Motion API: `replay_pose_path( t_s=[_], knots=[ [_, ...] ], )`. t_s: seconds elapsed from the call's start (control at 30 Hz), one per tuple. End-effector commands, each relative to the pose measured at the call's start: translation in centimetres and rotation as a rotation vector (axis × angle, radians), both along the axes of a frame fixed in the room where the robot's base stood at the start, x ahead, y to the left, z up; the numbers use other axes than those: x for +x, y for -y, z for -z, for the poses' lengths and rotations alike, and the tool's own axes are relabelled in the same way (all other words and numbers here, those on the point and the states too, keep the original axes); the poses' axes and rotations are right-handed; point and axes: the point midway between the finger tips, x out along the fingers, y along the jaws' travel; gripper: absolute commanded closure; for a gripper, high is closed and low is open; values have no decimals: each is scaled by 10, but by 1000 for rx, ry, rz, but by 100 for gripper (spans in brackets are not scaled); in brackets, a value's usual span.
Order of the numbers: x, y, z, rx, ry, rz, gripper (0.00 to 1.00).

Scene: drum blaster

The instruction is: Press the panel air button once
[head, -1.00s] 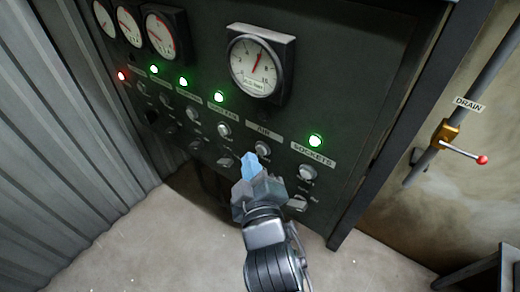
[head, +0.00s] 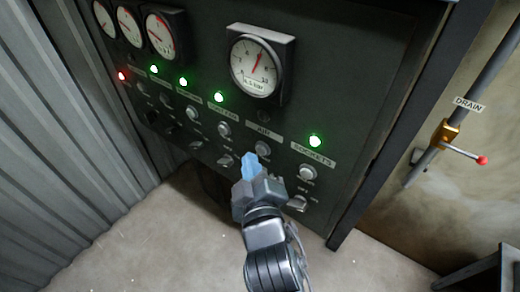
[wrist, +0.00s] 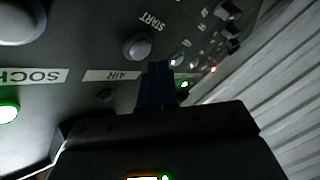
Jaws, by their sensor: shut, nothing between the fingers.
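The dark control panel (head: 330,75) carries a row of labelled round buttons. The AIR label (head: 264,130) has a pale round button (head: 262,149) below it and an unlit lamp above it. In the wrist view the AIR label (wrist: 110,76) appears upside down, with a button marked START (wrist: 137,46) beyond it. My gripper (head: 250,163) is shut and empty, its blue fingertips just below and left of the AIR button in the head view. The fingers (wrist: 157,85) also show in the wrist view, right of the button. I cannot tell whether they touch the panel.
The SOCKETS button (head: 307,172) is close on the right, under a lit green lamp (head: 315,141). Other buttons and switches run to the left. A pressure gauge (head: 257,68) sits above. A drain valve (head: 446,134) with a red-tipped lever is on the right wall.

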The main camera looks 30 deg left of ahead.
Motion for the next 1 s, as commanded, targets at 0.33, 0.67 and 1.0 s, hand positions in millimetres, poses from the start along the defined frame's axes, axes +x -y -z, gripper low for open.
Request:
replay_pose_path(
  t_s=[0.33,0.67,1.0],
  knots=[
    [8,1,0,0,0,1,100],
    [9,1,0,0,0,0,100],
    [12,1,-1,0,0,0,100]
  ],
)
